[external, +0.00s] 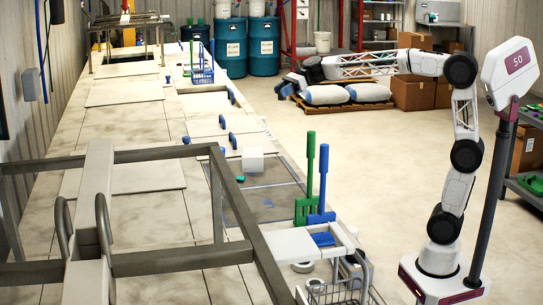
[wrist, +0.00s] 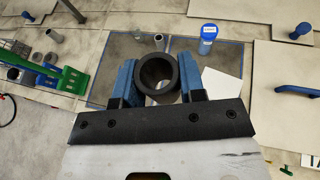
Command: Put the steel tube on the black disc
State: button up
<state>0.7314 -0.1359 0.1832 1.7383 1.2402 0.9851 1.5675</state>
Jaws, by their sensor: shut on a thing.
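In the wrist view my gripper (wrist: 158,76) has its two blue fingers shut on a dark grey hollow tube (wrist: 157,91). I look nearly down into its open end. It is metallic-dark; I cannot tell for certain that it is the steel tube.
Below the tube are grey panels with blue outlines (wrist: 115,65). Blue handles (wrist: 298,91) rise from pale lids. A grey frame (external: 245,205) crosses the external foreground.

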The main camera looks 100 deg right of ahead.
notch_tip(320, 180, up, 7)
jog(key=w+a+n+g+y, duration=0.2)
jog(key=a+n+y, duration=0.1)
jog(key=a, duration=1.5)
jog(key=w+a+n+g+y, duration=0.2)
jog(key=a+n, duration=0.1)
jog(key=a, duration=1.5)
jog(key=s+a+n+g+y, duration=0.15)
jog(key=s+a, duration=0.45)
jog(key=a, duration=0.6)
jog(key=s+a+n+g+y, duration=0.1)
jog(key=s+a+n+g, duration=0.3)
jog(key=a, duration=0.7)
jog(key=s+a+n+g+y, duration=0.1)
jog(key=s+a+y, duration=0.1)
jog(key=s+a, duration=0.75)
notch_tip(320, 180, down, 26)
jog(key=w+a, duration=0.2)
jog(key=shift+a, duration=0.4)
jog(key=shift+w, duration=0.1)
jog(key=w+a, duration=0.3)
jog(key=w, duration=0.1)
jog(key=w+a+f, duration=0.1)
jog(key=w+a, duration=0.1)
jog(key=w, duration=0.3)
jog(key=w+a, duration=0.3)
jog(key=w, duration=0.1)
jog(key=shift+w+a+f, duration=0.2)
jog(key=shift+a, duration=0.15)
